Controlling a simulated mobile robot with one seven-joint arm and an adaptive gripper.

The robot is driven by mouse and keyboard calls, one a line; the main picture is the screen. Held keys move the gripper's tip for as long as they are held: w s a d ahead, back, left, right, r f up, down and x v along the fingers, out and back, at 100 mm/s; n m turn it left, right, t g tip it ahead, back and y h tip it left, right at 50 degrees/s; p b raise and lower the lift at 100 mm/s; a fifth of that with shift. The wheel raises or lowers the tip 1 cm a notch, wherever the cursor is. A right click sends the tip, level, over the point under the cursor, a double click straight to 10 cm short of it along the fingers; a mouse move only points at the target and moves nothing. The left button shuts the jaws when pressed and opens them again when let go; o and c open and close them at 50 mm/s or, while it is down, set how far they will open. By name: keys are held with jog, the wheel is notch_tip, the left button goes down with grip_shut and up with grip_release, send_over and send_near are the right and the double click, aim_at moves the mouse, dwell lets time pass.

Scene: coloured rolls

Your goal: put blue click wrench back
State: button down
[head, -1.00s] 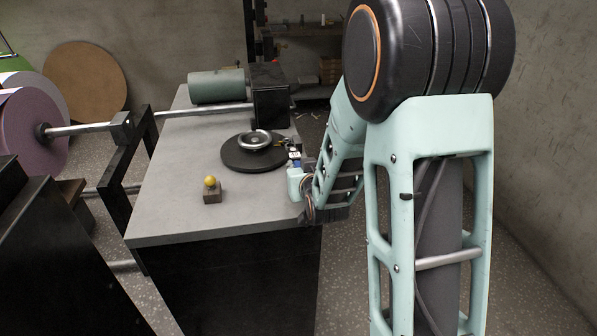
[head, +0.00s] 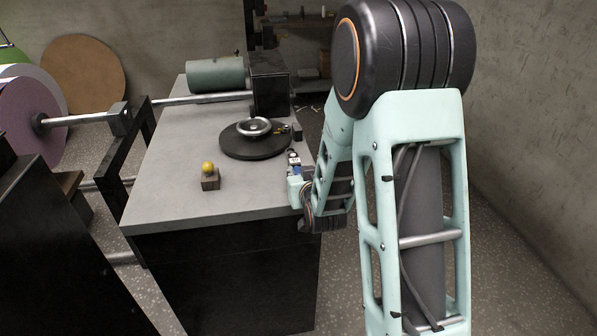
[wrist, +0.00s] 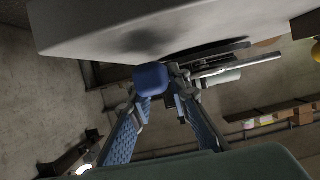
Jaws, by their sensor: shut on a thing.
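A blue rounded block (wrist: 151,79), likely an end of the click wrench, shows between my fingertips in the wrist view. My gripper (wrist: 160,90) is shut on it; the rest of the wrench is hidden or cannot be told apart. In the head view my gripper (head: 294,157) is at the right edge of the grey table (head: 180,205), just in front and to the right of a black round disc (head: 238,146). I cannot tell there what it holds.
A metal ring (head: 254,127) lies on the disc, with a small yellow and black fitting (head: 291,131) at its right. A yellow ball on a block (head: 209,178) stands at the front left. A green cylinder (head: 215,75) and black box (head: 270,92) are behind.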

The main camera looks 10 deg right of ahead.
jog(key=shift+f+b, duration=1.15)
jog(key=shift+b, duration=0.15)
jog(key=c, duration=1.2)
grip_release()
jog(key=shift+c, duration=0.2)
jog(key=shift+v, duration=3)
